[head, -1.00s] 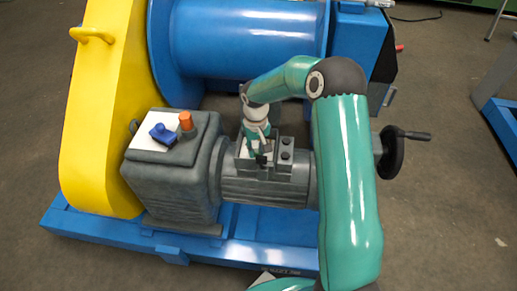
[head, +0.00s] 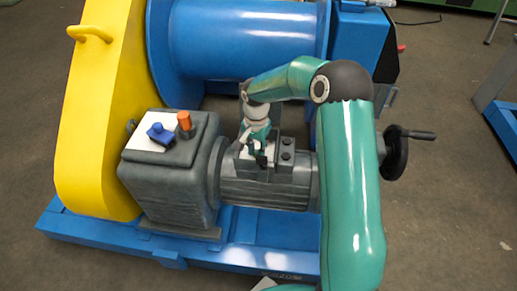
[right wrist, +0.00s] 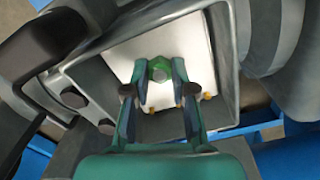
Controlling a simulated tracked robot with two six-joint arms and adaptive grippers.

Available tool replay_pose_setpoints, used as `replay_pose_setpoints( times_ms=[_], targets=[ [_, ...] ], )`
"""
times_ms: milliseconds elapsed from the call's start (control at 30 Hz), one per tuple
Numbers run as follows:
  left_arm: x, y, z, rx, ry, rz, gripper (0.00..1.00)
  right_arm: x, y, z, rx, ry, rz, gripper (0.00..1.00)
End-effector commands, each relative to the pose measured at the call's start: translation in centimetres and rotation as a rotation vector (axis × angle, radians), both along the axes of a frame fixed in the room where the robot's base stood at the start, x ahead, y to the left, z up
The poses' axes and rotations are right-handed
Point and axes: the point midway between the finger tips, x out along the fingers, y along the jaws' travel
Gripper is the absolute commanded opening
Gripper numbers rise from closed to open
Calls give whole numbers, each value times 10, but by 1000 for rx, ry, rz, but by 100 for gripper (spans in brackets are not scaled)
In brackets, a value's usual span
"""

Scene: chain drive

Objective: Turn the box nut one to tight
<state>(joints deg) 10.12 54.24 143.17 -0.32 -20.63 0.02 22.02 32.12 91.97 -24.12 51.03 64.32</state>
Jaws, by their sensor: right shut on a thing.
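The box nut (right wrist: 158,70) is a small green hex nut in the right wrist view. It sits on a white plate (right wrist: 190,45) inside the grey terminal box (right wrist: 228,70). My right gripper (right wrist: 159,80) is shut on the nut, one finger on each side of it. In the head view my right gripper (head: 259,158) reaches down into the box on top of the grey motor (head: 265,190), and the nut is hidden there. My left gripper is not in view.
A grey gearbox (head: 172,185) with an orange cap (head: 184,121) and a blue part (head: 160,133) on top stands left of the motor. A yellow chain guard (head: 98,120) and blue drum (head: 245,40) stand behind. A black handwheel (head: 394,153) is at the right.

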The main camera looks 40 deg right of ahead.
Motion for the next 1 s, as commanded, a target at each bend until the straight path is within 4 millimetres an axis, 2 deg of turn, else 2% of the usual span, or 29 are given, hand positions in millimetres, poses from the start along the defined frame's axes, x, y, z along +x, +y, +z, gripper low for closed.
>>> replay_pose_setpoints(
  times_ms=[33,300,700,733,800,900,1000],
  targets=[
    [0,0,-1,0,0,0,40,6,-1,5,-7,-22,-22,0],
    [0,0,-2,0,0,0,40,6,-2,6,-7,-22,-91,0],
    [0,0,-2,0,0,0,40,5,-3,6,-7,-22,-98,0],
    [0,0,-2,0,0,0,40,5,-3,6,-7,-22,-98,26],
    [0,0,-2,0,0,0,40,5,-3,6,-7,-21,-98,38],
    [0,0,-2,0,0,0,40,4,-2,4,-6,-16,-97,50],
    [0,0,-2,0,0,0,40,3,-2,3,-5,-13,-97,50]
  ],
)
